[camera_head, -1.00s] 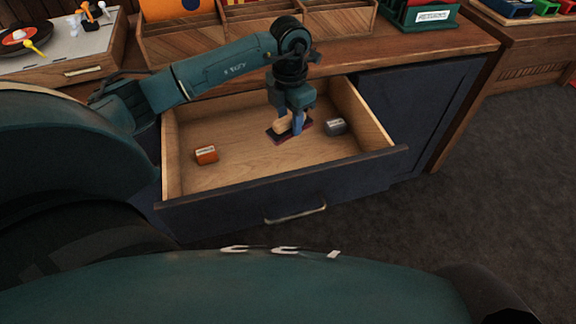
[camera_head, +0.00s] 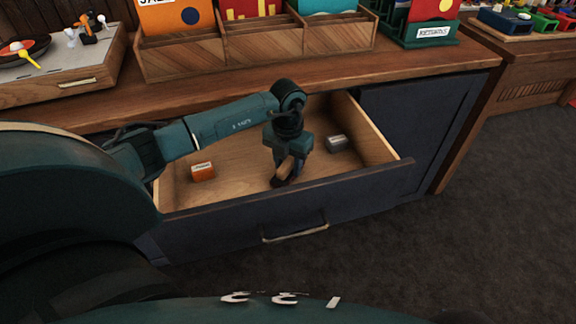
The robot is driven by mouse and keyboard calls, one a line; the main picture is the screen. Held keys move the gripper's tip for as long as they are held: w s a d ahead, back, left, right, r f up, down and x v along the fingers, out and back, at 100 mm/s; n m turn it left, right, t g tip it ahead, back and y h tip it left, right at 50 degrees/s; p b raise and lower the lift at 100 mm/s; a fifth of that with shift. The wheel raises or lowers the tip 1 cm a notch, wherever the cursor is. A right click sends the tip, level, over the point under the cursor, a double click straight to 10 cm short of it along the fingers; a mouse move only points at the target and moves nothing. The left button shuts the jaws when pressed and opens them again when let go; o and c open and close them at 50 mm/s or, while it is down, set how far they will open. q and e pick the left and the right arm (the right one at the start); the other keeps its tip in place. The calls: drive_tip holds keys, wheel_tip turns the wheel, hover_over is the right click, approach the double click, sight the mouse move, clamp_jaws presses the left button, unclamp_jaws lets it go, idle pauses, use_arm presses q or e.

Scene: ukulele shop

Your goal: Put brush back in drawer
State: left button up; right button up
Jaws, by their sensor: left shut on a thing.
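The brush (camera_head: 283,171) shows as a small light-wood block with a dark side, tilted, partly covered by my gripper. My left gripper (camera_head: 289,176) is shut on it, pointing down inside the open drawer (camera_head: 235,176), close to the front wall. I cannot tell whether the brush touches the drawer floor. The drawer is pale wood inside with a dark blue front and a metal handle (camera_head: 295,233). My right gripper is not in view.
An orange box (camera_head: 203,171) lies at the drawer's left and a grey box (camera_head: 337,142) at its right. Above is the wooden counter (camera_head: 230,97) with record bins (camera_head: 180,62) and a record player (camera_head: 60,70). Dark carpet lies open at right.

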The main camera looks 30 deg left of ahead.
sight(288, 161)
use_arm(q)
drive_tip(key=shift+f, duration=0.2)
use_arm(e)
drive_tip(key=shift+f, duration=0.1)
use_arm(q)
drive_tip(key=shift+f, duration=0.1)
drive_tip(key=o, duration=0.9)
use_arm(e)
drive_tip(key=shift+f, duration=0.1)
use_arm(q)
drive_tip(key=shift+r, duration=0.35)
wheel_tip(288, 161, up, 12)
drive_tip(key=shift+f+p, duration=0.25)
drive_tip(key=shift+p, duration=0.8)
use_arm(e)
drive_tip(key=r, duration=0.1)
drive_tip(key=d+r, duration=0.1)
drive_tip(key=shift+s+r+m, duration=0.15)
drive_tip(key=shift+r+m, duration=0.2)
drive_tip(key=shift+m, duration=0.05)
